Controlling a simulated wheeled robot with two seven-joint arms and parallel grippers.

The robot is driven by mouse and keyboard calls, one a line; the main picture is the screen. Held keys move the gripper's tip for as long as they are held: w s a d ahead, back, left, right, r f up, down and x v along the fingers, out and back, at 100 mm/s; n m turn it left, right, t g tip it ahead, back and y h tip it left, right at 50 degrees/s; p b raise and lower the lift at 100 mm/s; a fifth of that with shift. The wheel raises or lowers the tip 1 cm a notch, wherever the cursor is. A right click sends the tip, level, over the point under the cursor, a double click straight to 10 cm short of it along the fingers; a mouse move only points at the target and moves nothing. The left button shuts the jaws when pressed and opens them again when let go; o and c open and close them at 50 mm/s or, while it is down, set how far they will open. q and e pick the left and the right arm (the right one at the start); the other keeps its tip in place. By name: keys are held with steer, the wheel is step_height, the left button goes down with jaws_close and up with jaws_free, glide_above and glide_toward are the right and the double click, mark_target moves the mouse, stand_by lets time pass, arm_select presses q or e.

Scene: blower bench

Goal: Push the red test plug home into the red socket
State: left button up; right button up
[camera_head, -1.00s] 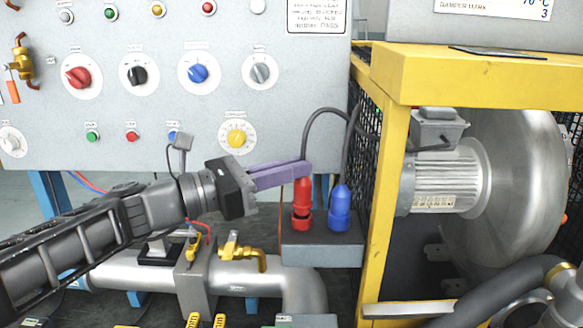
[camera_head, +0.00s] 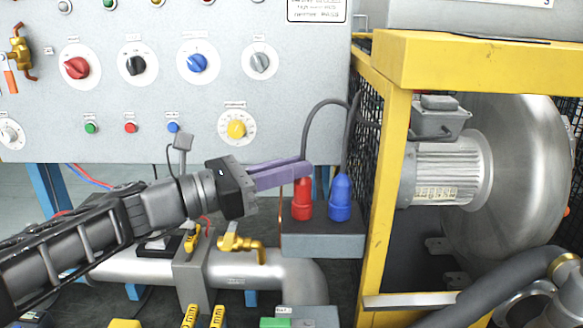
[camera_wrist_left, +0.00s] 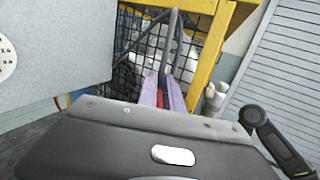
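The red test plug (camera_head: 302,189) stands upright in the red socket (camera_head: 301,212) on top of a grey box, its cable looping up behind. No clear gap shows between plug and socket from the head. My left gripper (camera_head: 303,170) has its purple fingers shut around the upper part of the red plug. In the left wrist view, a strip of the red plug (camera_wrist_left: 161,91) shows between the fingers (camera_wrist_left: 163,95); the socket is hidden there. My right gripper is not in view.
A blue plug (camera_head: 340,196) stands close on the right, on the same grey box (camera_head: 322,246). The yellow blower frame (camera_head: 385,190) rises just right of the box. The control panel (camera_head: 190,105) is behind, and a metal pipe with a brass valve (camera_head: 240,243) runs below my arm.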

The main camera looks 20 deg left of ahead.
arm_select(q)
steer(key=o, duration=0.3)
steer(key=shift+f, duration=0.15)
steer(key=shift+o, duration=0.2)
steer(key=shift+a, duration=0.1)
steer(key=v, duration=0.7)
steer(key=shift+s+a, duration=0.2)
steer(key=shift+s, duration=0.05)
stand_by(0.4)
